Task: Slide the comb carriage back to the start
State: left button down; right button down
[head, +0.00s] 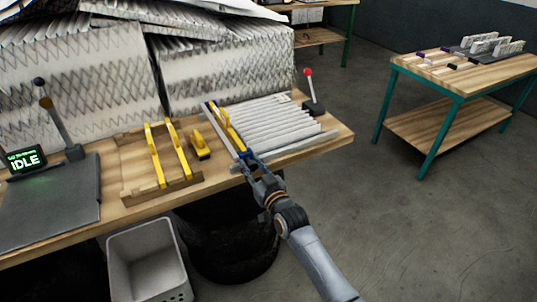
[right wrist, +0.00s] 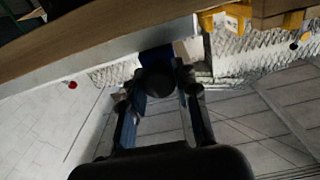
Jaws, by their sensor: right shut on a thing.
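The comb carriage (head: 221,131), a long grey bar with a yellow strip beside it, lies across the left end of a white pleated pack (head: 280,124) on the wooden workbench. My right gripper (head: 252,163) is at the carriage's front end, beyond the bench's front edge, and is shut on its handle. In the right wrist view my two fingers flank a dark round knob (right wrist: 159,82) below a blue block (right wrist: 156,60). The fingers partly hide the knob. My left gripper is not in view.
A wooden frame with yellow bars (head: 168,155) and a small yellow-and-black piece (head: 200,146) lie left of the carriage. A red-knobbed lever (head: 309,90) stands at the right end. Filter stacks (head: 230,72) fill the back. A grey bin (head: 148,262) stands in front.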

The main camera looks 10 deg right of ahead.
jog(key=shift+s+a, duration=0.2)
jog(key=shift+a, duration=0.3)
jog(key=shift+s+a, duration=0.15)
jog(key=shift+a, duration=0.3)
jog(key=c, duration=1)
grip_release()
jog(key=shift+a, duration=0.2)
jog(key=shift+d, duration=0.1)
jog(key=v, duration=1.2)
